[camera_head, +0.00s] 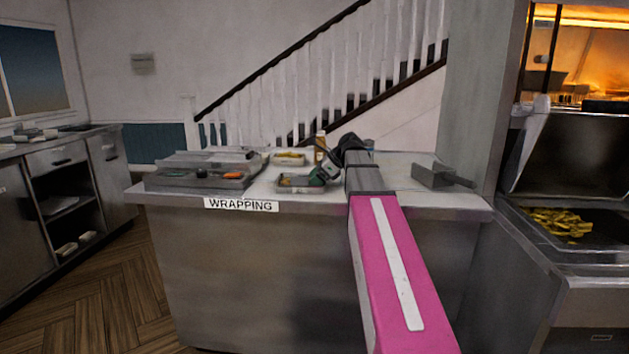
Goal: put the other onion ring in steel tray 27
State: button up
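My gripper (323,174) is at the end of my outstretched pink and grey arm, low over the wrapping counter (400,206). Its tips are at the right end of a small steel tray (290,189); whether they touch it, and whether they hold anything, is too small to tell. A second small tray (290,162) with yellowish food stands farther back. No number can be read on either tray. I cannot pick out an onion ring for certain.
A dark flat unit (190,180) with orange and green items fills the counter's left part. A bottle (320,146) stands behind my gripper. A grey metal box (432,178) stands at the right. A fryer bay with yellow fries (560,223) is at far right.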

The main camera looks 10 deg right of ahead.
jog(key=shift+r, duration=0.2)
jog(key=v, duration=1.2)
jog(key=shift+d+f, duration=0.1)
